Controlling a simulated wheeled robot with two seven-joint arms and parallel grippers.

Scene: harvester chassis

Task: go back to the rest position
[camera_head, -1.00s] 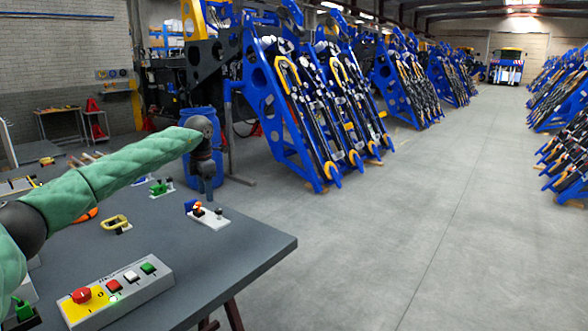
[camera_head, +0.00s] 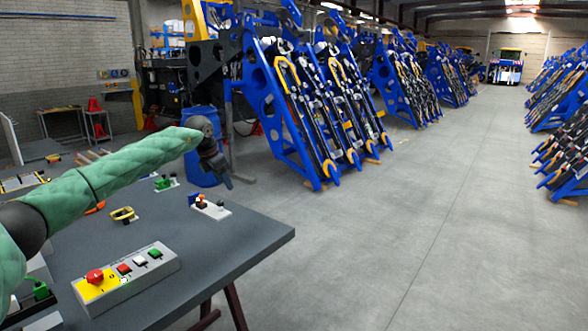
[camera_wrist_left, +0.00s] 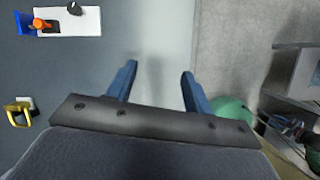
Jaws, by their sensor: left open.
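My left gripper (camera_head: 222,176) is at the end of the green-sleeved arm, in the air by the far edge of the grey table (camera_head: 240,235). Its two blue fingers stand apart with nothing between them in the left wrist view (camera_wrist_left: 158,75). A white plate with an orange and blue switch (camera_head: 210,207) lies on the table just below the gripper in the head view. The plate also shows at the upper left of the left wrist view (camera_wrist_left: 75,22). My right gripper is not in view.
A control box (camera_head: 125,277) with a red knob and several buttons sits at the table's front. A yellow handle (camera_head: 123,214) and a green part (camera_head: 164,183) lie farther back. A blue barrel (camera_head: 202,120) stands behind the table.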

